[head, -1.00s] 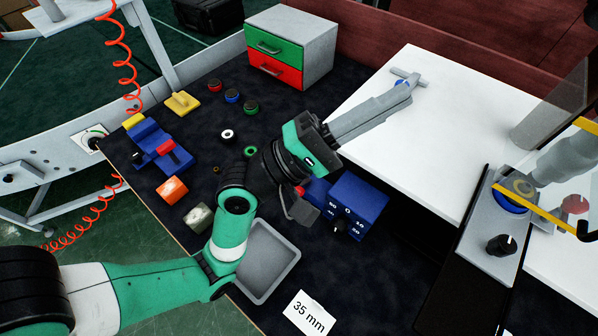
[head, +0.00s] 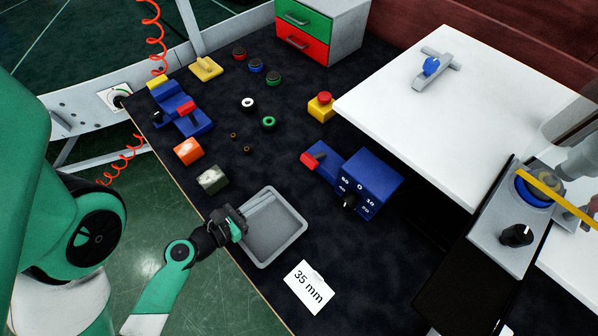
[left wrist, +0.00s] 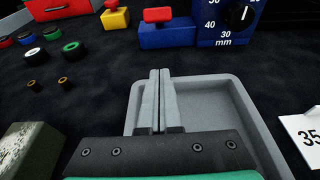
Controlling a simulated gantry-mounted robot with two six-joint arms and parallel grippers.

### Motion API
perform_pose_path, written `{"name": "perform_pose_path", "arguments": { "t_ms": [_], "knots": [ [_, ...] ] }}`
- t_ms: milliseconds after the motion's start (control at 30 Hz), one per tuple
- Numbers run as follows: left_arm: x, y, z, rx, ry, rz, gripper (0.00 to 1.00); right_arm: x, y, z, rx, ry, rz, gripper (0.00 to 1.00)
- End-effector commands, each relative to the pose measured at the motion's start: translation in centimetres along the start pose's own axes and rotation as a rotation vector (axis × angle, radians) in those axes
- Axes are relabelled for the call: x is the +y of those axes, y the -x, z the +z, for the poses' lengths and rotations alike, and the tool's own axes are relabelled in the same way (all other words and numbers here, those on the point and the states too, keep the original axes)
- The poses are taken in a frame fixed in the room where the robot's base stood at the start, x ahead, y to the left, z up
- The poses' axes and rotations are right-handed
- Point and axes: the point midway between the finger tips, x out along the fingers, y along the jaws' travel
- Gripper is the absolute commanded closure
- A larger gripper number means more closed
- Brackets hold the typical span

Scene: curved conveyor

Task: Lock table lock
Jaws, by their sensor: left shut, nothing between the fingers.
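A grey cross-shaped fitting with a blue knob (head: 431,67), which looks like the table lock, lies on the white tabletop (head: 470,120) at the upper right of the head view. My left gripper (head: 268,198) is far from it, low over the grey tray (head: 296,238) at the near edge of the dark table. Its two grey fingers are pressed together with nothing between them. In the left wrist view the shut fingers (left wrist: 160,78) point across the tray (left wrist: 243,112). The fitting is outside that view. My right gripper does not show.
A blue dial box (head: 370,183) with a red-handled part stands beyond the tray. A 35 mm card (head: 308,287), an orange block (head: 188,150) and a grey-green block (head: 212,180) lie nearby. A red-topped yellow button (head: 321,107) stands by the white tabletop.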

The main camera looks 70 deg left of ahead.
Motion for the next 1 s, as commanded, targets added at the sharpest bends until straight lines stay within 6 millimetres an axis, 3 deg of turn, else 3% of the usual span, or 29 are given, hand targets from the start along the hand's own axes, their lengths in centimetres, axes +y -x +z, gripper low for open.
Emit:
{"name": "perform_pose_path", "arguments": {
  "t_ms": [367, 667, 767, 1000],
  "knots": [
    [0.0, -0.3, 0.0, 0.005, -0.003, -0.006, 1.0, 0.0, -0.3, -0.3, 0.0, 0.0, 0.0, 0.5],
    [-0.3, -2.6, 0.5, -0.003, -0.009, -0.013, 1.0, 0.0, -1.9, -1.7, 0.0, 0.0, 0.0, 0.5],
    [-0.2, -4.8, 1.0, -0.004, -0.007, -0.01, 1.0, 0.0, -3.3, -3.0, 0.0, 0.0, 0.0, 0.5],
    [-0.1, -10.2, 0.5, -0.004, -0.005, -0.005, 1.0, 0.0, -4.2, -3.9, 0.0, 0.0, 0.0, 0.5]
  ]
}}
